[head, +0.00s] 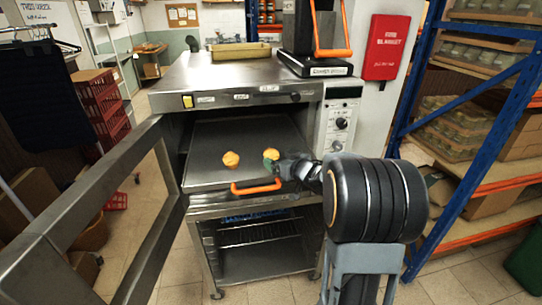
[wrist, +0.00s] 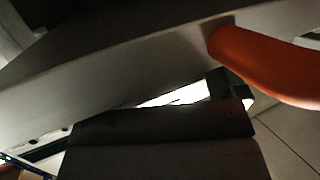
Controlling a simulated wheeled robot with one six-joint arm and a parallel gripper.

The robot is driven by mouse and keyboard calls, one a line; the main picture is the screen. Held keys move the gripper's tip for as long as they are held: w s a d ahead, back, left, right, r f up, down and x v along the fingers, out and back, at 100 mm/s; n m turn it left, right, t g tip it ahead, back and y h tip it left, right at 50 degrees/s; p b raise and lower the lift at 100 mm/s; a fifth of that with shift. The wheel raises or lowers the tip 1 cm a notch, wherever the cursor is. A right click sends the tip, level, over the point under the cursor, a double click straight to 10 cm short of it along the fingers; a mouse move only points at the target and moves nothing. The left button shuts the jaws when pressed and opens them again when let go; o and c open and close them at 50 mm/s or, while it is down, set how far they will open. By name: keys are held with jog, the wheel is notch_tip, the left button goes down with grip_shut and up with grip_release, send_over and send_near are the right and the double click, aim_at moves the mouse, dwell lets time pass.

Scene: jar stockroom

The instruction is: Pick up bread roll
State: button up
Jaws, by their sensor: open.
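Two small golden-orange bread rolls lie on a dark tray (head: 215,178) at the oven's opening. The left bread roll (head: 231,159) is fully visible. The right bread roll (head: 271,153) is partly covered by my gripper (head: 273,163), which reaches in from the right at its near side. My gripper is open; whether it touches the roll I cannot tell. The wrist view is dark and shows no roll, only a grey metal surface, an orange handle (wrist: 265,65) and a dark part of my gripper.
The orange handle also shows at the tray's front in the head view (head: 256,187). The oven's glazed door (head: 95,215) stands open at left. A control panel (head: 338,125) is right of the tray. Blue shelving (head: 420,95) stands at right.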

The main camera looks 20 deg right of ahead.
aim_at(277, 156)
jog(key=shift+p+x, duration=0.6)
jog(key=shift+x, duration=1.8)
jog(key=c, duration=1)
jog(key=shift+r, duration=0.1)
